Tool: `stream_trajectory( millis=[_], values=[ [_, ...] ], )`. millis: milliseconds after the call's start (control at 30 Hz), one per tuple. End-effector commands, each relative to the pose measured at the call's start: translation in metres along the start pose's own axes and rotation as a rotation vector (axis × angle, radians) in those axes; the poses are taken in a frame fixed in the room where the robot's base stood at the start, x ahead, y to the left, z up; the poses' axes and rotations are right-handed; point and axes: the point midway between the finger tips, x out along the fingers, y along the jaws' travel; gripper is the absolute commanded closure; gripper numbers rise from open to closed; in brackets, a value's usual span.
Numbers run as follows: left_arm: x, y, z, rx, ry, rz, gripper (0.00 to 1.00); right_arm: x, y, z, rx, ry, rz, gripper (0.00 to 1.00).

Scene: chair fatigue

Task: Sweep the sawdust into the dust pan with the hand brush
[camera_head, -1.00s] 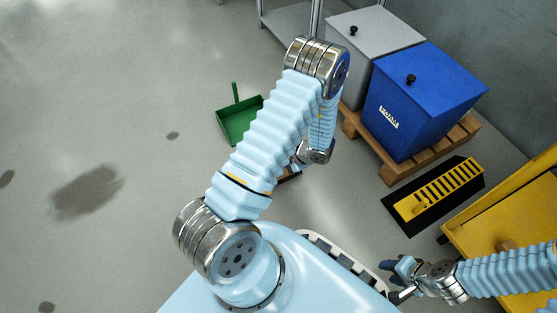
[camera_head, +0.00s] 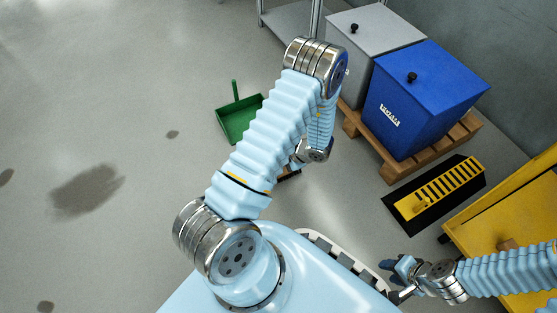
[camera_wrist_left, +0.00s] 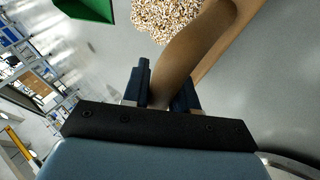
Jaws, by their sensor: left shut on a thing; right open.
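A green dust pan (camera_head: 238,119) lies on the grey floor left of my left arm in the head view. Part of it shows at the top left of the left wrist view (camera_wrist_left: 90,8). A heap of tan sawdust (camera_wrist_left: 165,18) lies beside the pan there. My left gripper (camera_wrist_left: 160,92) is shut on the brown wooden handle of the hand brush (camera_wrist_left: 195,50). The left arm mostly hides the brush and sawdust in the head view; the bristles cannot be made out. My right gripper (camera_head: 390,278) is open and empty at the lower right, beside my base.
A blue bin (camera_head: 420,100) and a grey bin (camera_head: 372,45) stand on a wooden pallet (camera_head: 400,172). A black mat with a yellow slotted piece (camera_head: 440,190) and a yellow cart (camera_head: 505,215) are at right. Floor at left is open, with dark stains (camera_head: 85,192).

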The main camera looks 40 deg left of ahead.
Motion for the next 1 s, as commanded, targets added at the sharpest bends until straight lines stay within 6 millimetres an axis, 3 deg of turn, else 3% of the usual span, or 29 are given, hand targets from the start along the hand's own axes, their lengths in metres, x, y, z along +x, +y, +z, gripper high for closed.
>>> stream_trajectory(
  millis=[1000],
  values=[
    [0.02, 0.031, 0.009, -0.001, -0.001, 0.0, 1.0, -0.002, -0.001, 0.0, 0.0, 0.0, 0.0, 0.57]
  ],
)
